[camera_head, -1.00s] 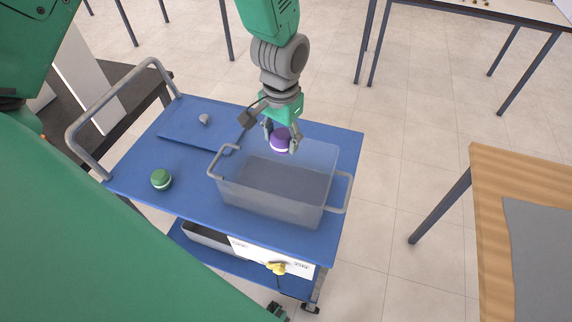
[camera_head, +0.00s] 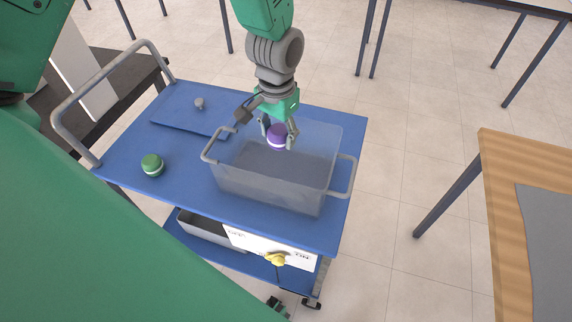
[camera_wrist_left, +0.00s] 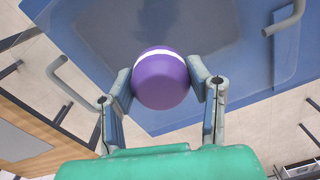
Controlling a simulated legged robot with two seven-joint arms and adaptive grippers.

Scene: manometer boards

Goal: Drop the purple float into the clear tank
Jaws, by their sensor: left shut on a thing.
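The purple float (camera_head: 277,135), round with a white band, is held between the fingers of my left gripper (camera_head: 278,138). In the left wrist view the float (camera_wrist_left: 161,80) sits between both fingertips of the gripper (camera_wrist_left: 161,84). The clear tank (camera_head: 268,190) is a see-through box with a grey handle at each end, standing on the blue cart. In the head view the gripper and float overlap the tank's back part; their exact height over the rim is hard to tell. My right gripper is not in view.
A green float (camera_head: 152,164) with a white band stands on the blue cart top (camera_head: 125,150), left of the tank. A blue plate with a small grey knob (camera_head: 199,103) lies behind it. A wooden table (camera_head: 500,215) stands at the right. The cart's grey push handle (camera_head: 62,130) rises at the left.

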